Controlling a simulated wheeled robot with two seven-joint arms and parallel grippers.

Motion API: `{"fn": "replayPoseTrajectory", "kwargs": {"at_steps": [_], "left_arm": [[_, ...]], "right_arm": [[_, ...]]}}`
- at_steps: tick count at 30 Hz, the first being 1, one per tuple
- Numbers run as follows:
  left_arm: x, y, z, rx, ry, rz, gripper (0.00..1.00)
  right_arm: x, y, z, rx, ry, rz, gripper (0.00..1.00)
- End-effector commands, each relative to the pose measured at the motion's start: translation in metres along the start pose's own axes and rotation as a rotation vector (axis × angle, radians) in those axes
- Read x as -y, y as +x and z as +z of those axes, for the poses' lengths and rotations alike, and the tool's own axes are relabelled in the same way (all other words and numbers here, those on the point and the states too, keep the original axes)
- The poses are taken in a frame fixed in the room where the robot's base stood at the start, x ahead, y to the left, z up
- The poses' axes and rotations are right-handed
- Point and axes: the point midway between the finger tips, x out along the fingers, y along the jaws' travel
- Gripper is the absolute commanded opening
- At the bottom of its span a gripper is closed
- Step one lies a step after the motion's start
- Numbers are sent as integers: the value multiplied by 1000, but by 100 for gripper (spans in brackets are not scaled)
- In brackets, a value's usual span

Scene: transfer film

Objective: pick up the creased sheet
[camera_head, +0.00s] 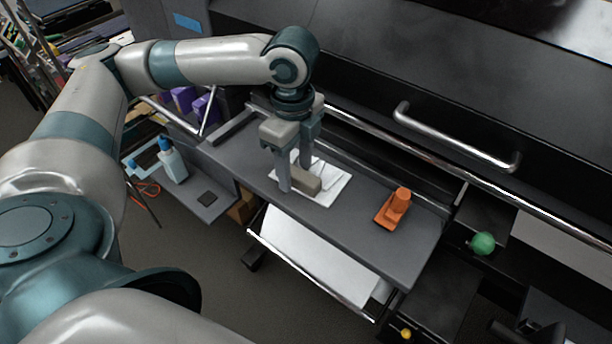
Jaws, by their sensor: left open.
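A white sheet (325,198) lies on the grey shelf (350,228) in front of the dark machine. My right gripper is not in view.
An orange tool (395,208) stands on the shelf to the right. A metal handle bar (460,140) runs along the machine behind. A large white sheet (310,262) hangs in a tray below. A white bottle (173,162) with a blue cap stands on a lower ledge at left.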

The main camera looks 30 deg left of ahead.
Motion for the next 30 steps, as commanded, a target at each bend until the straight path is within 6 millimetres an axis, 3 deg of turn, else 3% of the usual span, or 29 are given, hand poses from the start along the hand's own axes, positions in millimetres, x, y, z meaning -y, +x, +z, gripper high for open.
{"fn": "replayPoseTrajectory", "kwargs": {"at_steps": [2,8,20,30], "left_arm": [[0,0,0,0,0,0,47],[0,0,0,0,0,0,2],[0,-5,0,0,0,-1,2],[1,-49,0,-1,-1,-4,2]], "right_arm": [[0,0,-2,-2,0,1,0],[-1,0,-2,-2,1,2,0],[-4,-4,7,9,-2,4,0],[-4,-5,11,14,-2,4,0]]}}
